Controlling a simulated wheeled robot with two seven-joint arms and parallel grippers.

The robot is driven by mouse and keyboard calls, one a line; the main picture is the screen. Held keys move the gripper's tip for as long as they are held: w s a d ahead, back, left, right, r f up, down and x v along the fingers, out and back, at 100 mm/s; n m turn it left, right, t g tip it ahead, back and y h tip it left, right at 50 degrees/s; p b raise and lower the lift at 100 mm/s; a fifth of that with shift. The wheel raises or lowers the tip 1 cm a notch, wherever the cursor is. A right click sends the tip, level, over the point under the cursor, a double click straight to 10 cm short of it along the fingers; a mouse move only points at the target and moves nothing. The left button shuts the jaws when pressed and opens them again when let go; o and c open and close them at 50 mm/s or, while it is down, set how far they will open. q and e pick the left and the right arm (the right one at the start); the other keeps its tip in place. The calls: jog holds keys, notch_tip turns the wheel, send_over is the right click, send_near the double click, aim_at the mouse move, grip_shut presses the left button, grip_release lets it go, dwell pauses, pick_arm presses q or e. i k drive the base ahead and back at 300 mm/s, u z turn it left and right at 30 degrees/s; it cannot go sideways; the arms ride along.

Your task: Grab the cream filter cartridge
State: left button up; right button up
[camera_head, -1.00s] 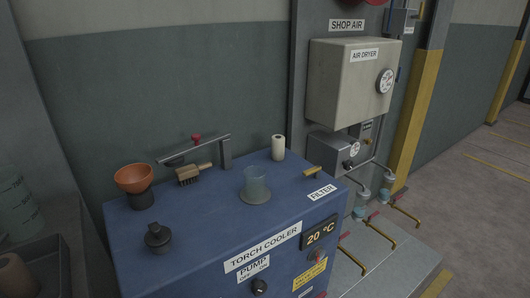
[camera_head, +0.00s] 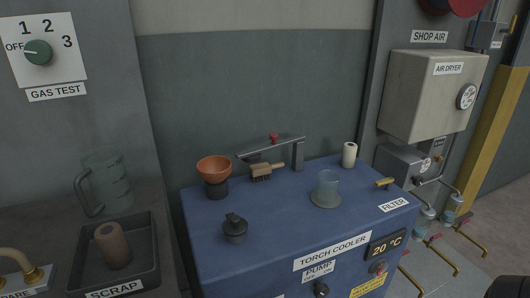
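The cream filter cartridge (camera_head: 349,154) is a small upright cylinder with a dark hole in its top. It stands at the back right of the blue torch cooler top (camera_head: 285,215), behind the FILTER label (camera_head: 394,204). Nothing touches it and no gripper is near it. Neither gripper can be made out in the head view. A dark rounded shape cuts into the bottom right corner, too little of it to identify.
A clear cup on a grey base (camera_head: 327,188), a brush (camera_head: 265,171), an orange funnel (camera_head: 214,168) and a black cap (camera_head: 235,228) share the cooler top. A metal bar with a red knob (camera_head: 274,139) stands behind. A brown cylinder (camera_head: 113,245) is in the SCRAP tray (camera_head: 152,262).

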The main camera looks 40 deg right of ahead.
aim_at(349, 149)
jog(key=u, duration=1.55)
jog(key=k, duration=2.15)
jog(key=z, duration=1.1)
